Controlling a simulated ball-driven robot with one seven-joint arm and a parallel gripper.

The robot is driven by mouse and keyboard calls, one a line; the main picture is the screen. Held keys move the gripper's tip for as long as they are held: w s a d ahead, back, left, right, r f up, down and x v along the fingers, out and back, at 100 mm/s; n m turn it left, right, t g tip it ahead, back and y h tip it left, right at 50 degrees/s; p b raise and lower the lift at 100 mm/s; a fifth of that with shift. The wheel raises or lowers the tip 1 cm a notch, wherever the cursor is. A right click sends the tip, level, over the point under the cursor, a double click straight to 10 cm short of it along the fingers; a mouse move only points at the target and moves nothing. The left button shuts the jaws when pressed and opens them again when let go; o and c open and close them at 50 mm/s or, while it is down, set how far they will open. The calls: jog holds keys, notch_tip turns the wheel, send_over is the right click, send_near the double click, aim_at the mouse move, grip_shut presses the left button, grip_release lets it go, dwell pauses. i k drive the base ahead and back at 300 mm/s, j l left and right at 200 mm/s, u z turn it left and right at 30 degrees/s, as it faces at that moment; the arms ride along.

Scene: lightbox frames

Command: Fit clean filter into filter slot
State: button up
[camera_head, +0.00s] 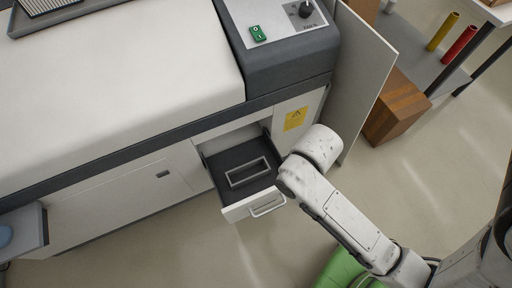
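An open drawer (238,212) sticks out of the white machine's front in the head view. Inside its dark bed is a grey rectangular frame (231,183) with a dark middle, which looks like the filter slot. A ribbed panel with a light rim (48,5), possibly the clean filter, lies on a dark tray (75,14) at the top left, cut off by the picture edge. My arm reaches in from the lower right, and its bent part is just right of the drawer. My gripper does not show.
A control panel with a green switch (257,33) is above. A green object (345,270) lies below my arm. The floor before the drawer is clear.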

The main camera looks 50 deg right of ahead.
aim_at(243, 175)
jog(key=k+l+u, duration=0.1)
jog(key=l+u, duration=0.35)
jog(key=k+l+u, duration=0.1)
jog(key=l+u, duration=0.3)
jog(key=k+l+u, duration=0.15)
jog(key=k+l, duration=0.2)
jog(key=l, duration=0.2)
jog(key=k+l+u, duration=0.1)
jog(key=k+l, duration=0.3)
jog(key=l, duration=0.15)
